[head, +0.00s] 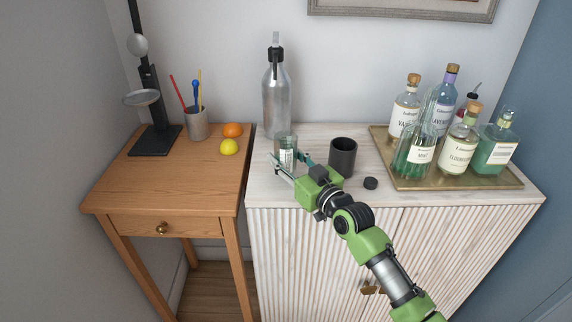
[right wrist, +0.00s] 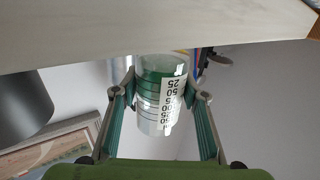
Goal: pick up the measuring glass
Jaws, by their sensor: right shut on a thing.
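The measuring glass (head: 287,142) is a clear, upright tumbler with a white printed scale, at the front left of the pale cabinet top. My right gripper (head: 287,160) reaches it from the front, with one finger on each side, and is shut on it. In the right wrist view the glass (right wrist: 160,105) appears upside down between the two fingers, its scale facing the camera. I cannot tell whether its base touches the cabinet top. My left gripper is not in view.
A brass tray (head: 450,183) holds several bottles farther right. The wooden table (head: 180,185) at left carries fruit and a pen cup.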

